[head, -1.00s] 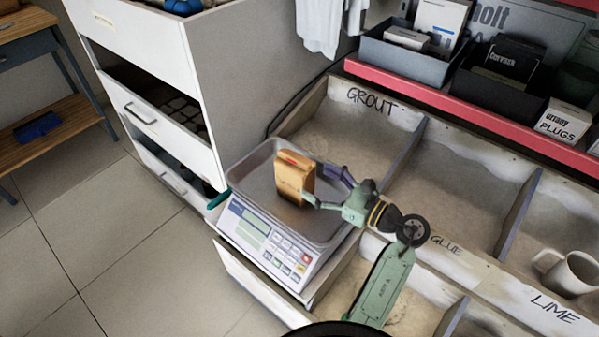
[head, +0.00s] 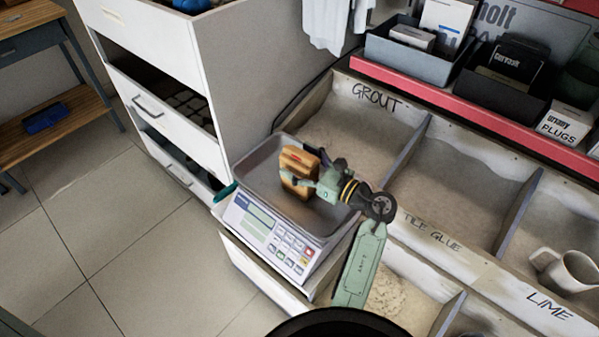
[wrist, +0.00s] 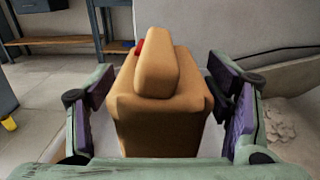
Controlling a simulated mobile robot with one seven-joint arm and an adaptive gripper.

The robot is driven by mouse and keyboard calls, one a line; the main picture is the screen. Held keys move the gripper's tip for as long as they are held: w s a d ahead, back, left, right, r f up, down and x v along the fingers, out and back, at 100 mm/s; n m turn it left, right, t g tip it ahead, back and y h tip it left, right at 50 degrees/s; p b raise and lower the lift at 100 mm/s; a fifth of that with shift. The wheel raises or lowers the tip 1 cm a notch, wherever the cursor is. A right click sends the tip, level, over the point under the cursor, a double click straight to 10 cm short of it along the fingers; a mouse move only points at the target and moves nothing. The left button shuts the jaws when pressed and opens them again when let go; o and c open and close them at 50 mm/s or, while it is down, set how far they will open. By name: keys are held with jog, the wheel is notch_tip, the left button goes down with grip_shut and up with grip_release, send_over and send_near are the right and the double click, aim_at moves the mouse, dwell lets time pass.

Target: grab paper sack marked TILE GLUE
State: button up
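A tan paper sack (head: 296,163) with a folded top stands upright on the metal tray of a shop scale (head: 247,165). No marking on it can be read. My gripper (head: 312,180) reaches it from the right. In the wrist view the sack (wrist: 160,115) fills the middle, between my gripper's purple-padded fingers (wrist: 162,112). The fingers are spread, one on each side of the sack, with narrow gaps showing. The sack's lower end is hidden behind the gripper body in the wrist view.
Bins labelled GROUT (head: 375,97), TILE GLUE (head: 432,233) and LIME (head: 551,304) lie to the right, holding powder. A mug (head: 568,272) sits at the far right. A white drawer cabinet (head: 165,110) stands behind left. A red-edged shelf (head: 440,98) runs above the bins.

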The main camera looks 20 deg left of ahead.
grip_shut()
dwell(0.8)
jog(key=shift+r, duration=0.2)
